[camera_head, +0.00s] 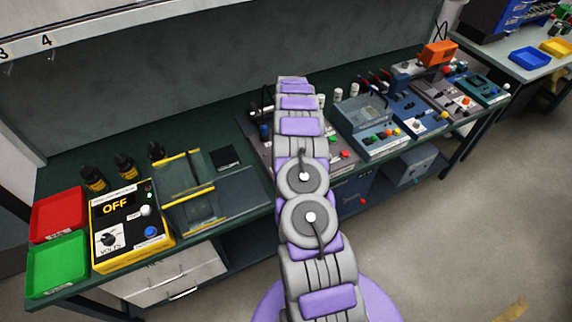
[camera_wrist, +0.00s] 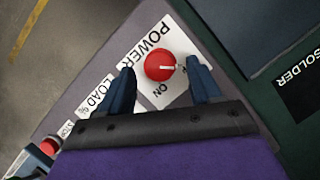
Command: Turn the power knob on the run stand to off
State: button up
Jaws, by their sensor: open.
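The red power knob (camera_wrist: 157,61) sits on a white label plate with "POWER" on one side and "ON" below it in the wrist view. Its white pointer line points right, toward the right finger; any lettering there is mostly hidden by that finger. My gripper (camera_wrist: 161,68) is open, with one dark blue finger on each side of the knob. I cannot tell whether either finger touches it. The run stand (camera_wrist: 88,80) is a grey panel; in the head view it shows in part (camera_head: 262,150) behind my arm, which hides the knob and my gripper.
A "LOAD %" label and a red stop button (camera_wrist: 51,146) lie lower left on the panel in the wrist view. A black "SOLDER" pad (camera_wrist: 302,88) is at right. The bench also holds a yellow-black supply box (camera_head: 128,222) reading OFF and a blue-grey unit (camera_head: 368,127).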

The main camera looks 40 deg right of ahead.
jog(key=p+v, duration=1)
jog(key=v, duration=0.5)
jog(key=shift+w+d+r, duration=0.2)
jog(key=shift+d+r, duration=0.05)
jog(key=shift+r, duration=0.05)
jog(key=shift+w+p, duration=0.1)
jog(key=shift+p, duration=0.85)
